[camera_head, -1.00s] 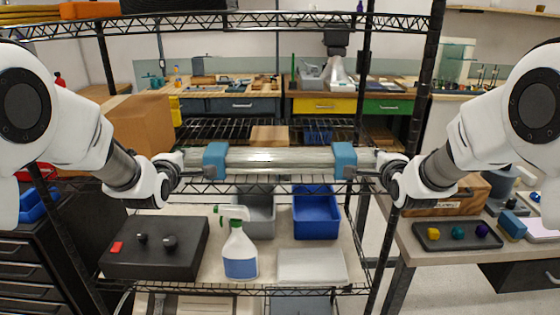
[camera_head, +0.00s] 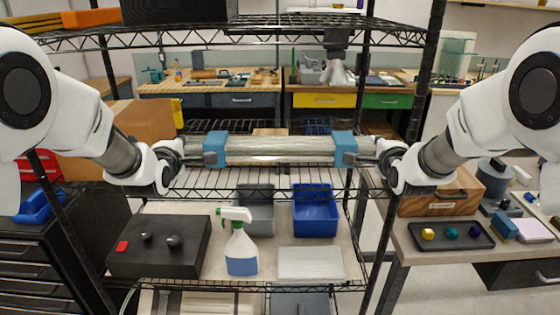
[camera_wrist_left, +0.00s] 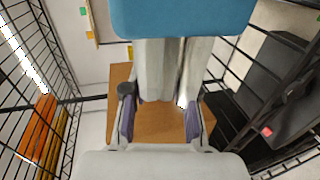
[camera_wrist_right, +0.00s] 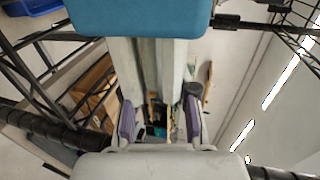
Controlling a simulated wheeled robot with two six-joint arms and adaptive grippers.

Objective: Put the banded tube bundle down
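The banded tube bundle (camera_head: 282,149) is a level set of clear glass tubes with a blue band near each end. It is held across in front of me, over the wire rack's middle shelf (camera_head: 270,191). My left gripper (camera_head: 184,152) has its fingers around the left end, and my right gripper (camera_head: 376,152) has its fingers around the right end. In the left wrist view the bundle (camera_wrist_left: 165,62) runs from a blue band between the purple finger pads; the right wrist view shows the bundle (camera_wrist_right: 150,60) likewise. I cannot tell whether the bundle touches the shelf.
The lower shelf holds a black box (camera_head: 160,248), a spray bottle (camera_head: 241,252), a grey bin (camera_head: 254,210), a blue bin (camera_head: 315,210) and a white slab (camera_head: 310,263). A cardboard box (camera_head: 150,122) stands behind my left arm. Rack posts (camera_head: 420,95) stand near both arms.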

